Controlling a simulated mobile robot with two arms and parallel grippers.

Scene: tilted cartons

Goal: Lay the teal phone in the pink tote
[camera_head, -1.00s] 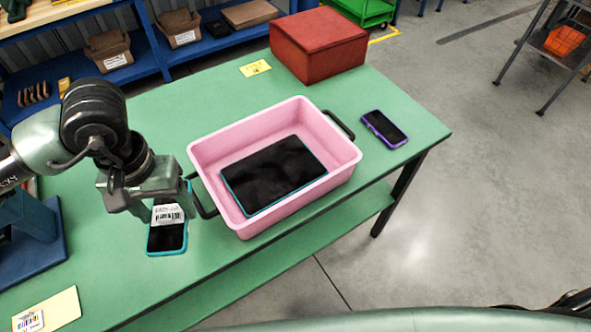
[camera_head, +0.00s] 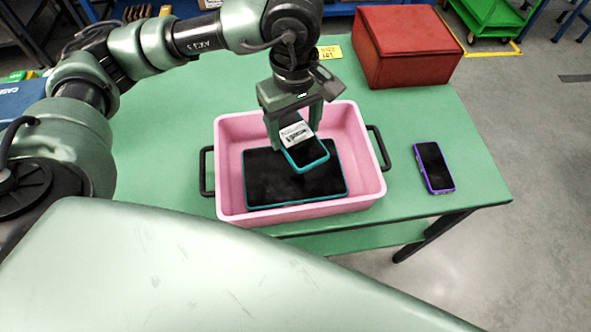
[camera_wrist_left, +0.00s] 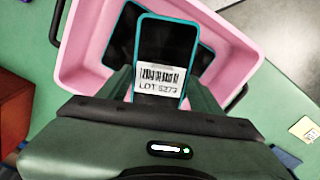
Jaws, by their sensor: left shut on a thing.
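The teal phone (camera_head: 307,156) has a black screen and a white barcode label. My left gripper (camera_head: 292,132) is shut on it and holds it over the inside of the pink tote (camera_head: 228,160). The phone also shows in the left wrist view (camera_wrist_left: 166,47), its label reading LOT 5273. A larger teal-edged tablet (camera_head: 265,182) lies flat in the tote, below and partly behind the phone. The tote also shows in the left wrist view (camera_wrist_left: 85,50). I cannot tell whether the phone touches the tablet. My right gripper is not in view.
A purple-edged phone (camera_head: 435,167) lies on the green table (camera_head: 160,165) to the right of the tote. A red box (camera_head: 408,47) stands behind it at the back. A yellow card (camera_head: 329,52) lies beside the box. The table is clear left of the tote.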

